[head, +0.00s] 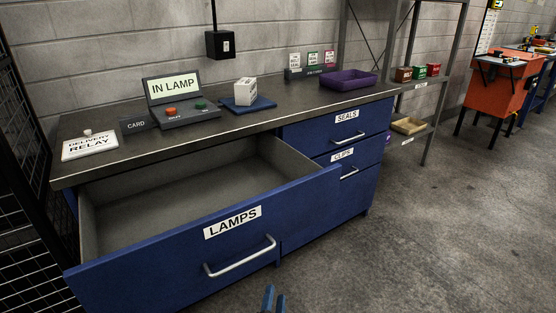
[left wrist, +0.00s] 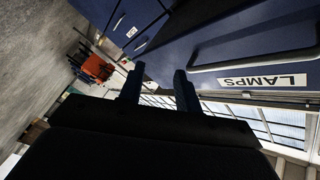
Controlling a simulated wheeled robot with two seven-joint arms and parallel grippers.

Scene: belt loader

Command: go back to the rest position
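My left gripper (head: 274,300) shows only by its blue fingertips at the bottom edge of the head view, in front of the open LAMPS drawer (head: 170,262). In the left wrist view my left gripper (left wrist: 159,84) has its two fingers apart with nothing between them. The drawer's handle (head: 240,257) is clear of the fingers, and it also shows in the left wrist view. The drawer is pulled far out and the part of its inside that shows is bare. My right gripper is in neither view.
The workbench top (head: 225,130) holds an IN LAMP sign panel (head: 174,87), a white block on a blue pad (head: 249,105), a DELIVERY RELAY card (head: 90,146) and a purple tray (head: 348,79). A metal shelf (head: 433,90) stands right. The floor (head: 440,240) at right is free.

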